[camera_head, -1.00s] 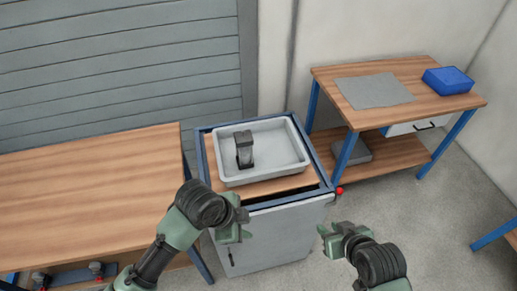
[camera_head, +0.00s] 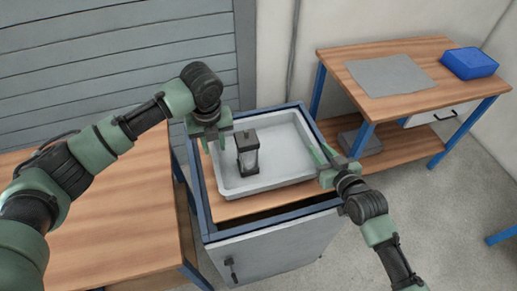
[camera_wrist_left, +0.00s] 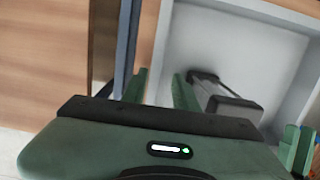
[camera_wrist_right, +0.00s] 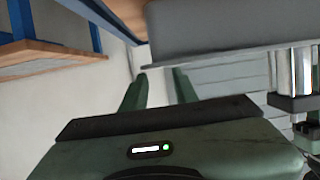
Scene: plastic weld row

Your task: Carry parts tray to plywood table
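The grey parts tray (camera_head: 288,146) sits on a wood-topped cabinet and holds a dark, clear-sided lantern-like object (camera_head: 248,160). The tray also shows in the left wrist view (camera_wrist_left: 225,50) and the right wrist view (camera_wrist_right: 230,30). My left gripper (camera_head: 211,143) is at the tray's left rim, its fingers apart. My right gripper (camera_head: 323,164) is at the right rim, its fingers also apart. I cannot tell whether either touches the rim. A wooden table (camera_head: 125,215) stands left, and another wooden table (camera_head: 420,60) stands back right; I cannot tell which is plywood.
The right table carries a grey mat (camera_head: 391,76) and a blue box (camera_head: 469,63). Its lower shelf (camera_head: 400,150) holds a grey item. The cabinet (camera_head: 275,250) has a blue frame around its top. The visible left tabletop is clear. Grey floor is open at right.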

